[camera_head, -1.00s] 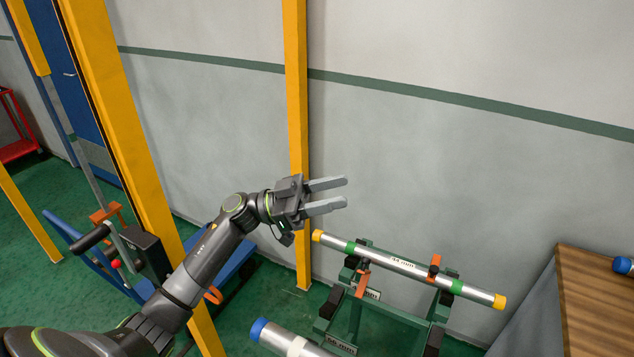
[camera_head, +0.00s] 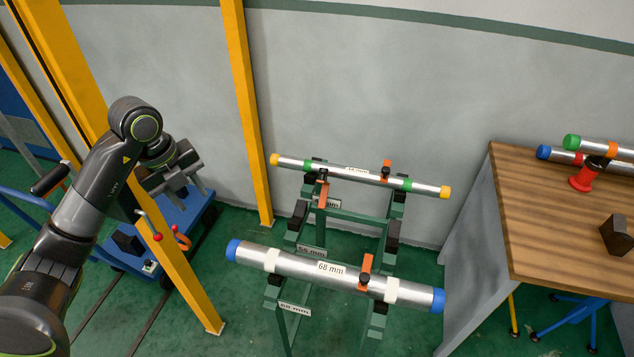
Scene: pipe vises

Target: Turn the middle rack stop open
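A green rack (camera_head: 340,215) stands on the floor with labelled levels. Its back level holds a thin pipe (camera_head: 340,170) with yellow ends. Its front level holds a thick 68 mm pipe (camera_head: 320,267) with blue ends. The middle level, with black blocks (camera_head: 392,236), bears no pipe. Orange stops show at the back right (camera_head: 386,168), back left (camera_head: 322,193) and front right (camera_head: 367,264). I cannot tell for certain which one belongs to the middle level. My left gripper (camera_head: 204,176) is open and empty, left of the rack and apart from it. My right gripper is out of view.
Yellow posts (camera_head: 247,110) stand behind and left of the rack. A blue cart (camera_head: 182,225) is under my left arm. A wooden table (camera_head: 530,215) with pipes (camera_head: 590,162), a red-based stand (camera_head: 583,181) and a dark block (camera_head: 617,235) stands at the right.

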